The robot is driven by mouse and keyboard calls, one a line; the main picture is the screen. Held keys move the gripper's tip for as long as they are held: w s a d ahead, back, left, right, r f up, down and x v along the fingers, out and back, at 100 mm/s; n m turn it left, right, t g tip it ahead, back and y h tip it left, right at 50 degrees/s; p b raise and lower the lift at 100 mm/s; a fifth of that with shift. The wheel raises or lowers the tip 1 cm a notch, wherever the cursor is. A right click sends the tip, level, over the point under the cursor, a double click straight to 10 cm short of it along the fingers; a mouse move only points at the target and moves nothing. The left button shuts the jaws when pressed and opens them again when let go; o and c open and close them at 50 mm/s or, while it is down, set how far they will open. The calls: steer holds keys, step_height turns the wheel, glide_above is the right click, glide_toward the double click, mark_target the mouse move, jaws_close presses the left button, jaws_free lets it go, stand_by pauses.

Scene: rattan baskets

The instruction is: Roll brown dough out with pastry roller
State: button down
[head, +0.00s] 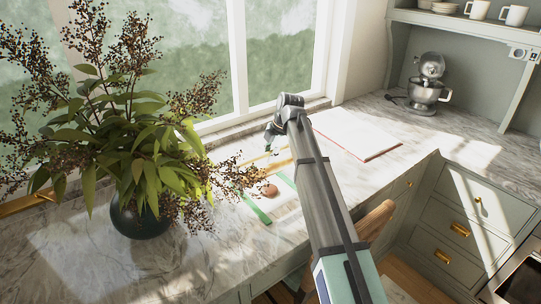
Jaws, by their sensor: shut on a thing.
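A small brown lump of dough (270,190) sits on a pale mat with green edge strips (257,210) on the marble counter. My gripper (268,149) points down at the far side of the mat, behind the dough and apart from it. It is small in view and shut on what looks like the pastry roller (279,163), a light wooden bar just below it. The flower sprays and my arm hide part of the bar, so its full length and whether it touches the mat cannot be told.
A dark vase with a large leafy plant (140,218) stands left of the mat, its sprays reaching over it. A white board with a red edge (356,134) lies to the right. The window sill is behind. A stand mixer (428,88) stands far right.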

mark_target(271, 165)
steer(key=shift+f+b, duration=1.2)
steer(key=shift+f, duration=1.9)
steer(key=shift+f, duration=0.25)
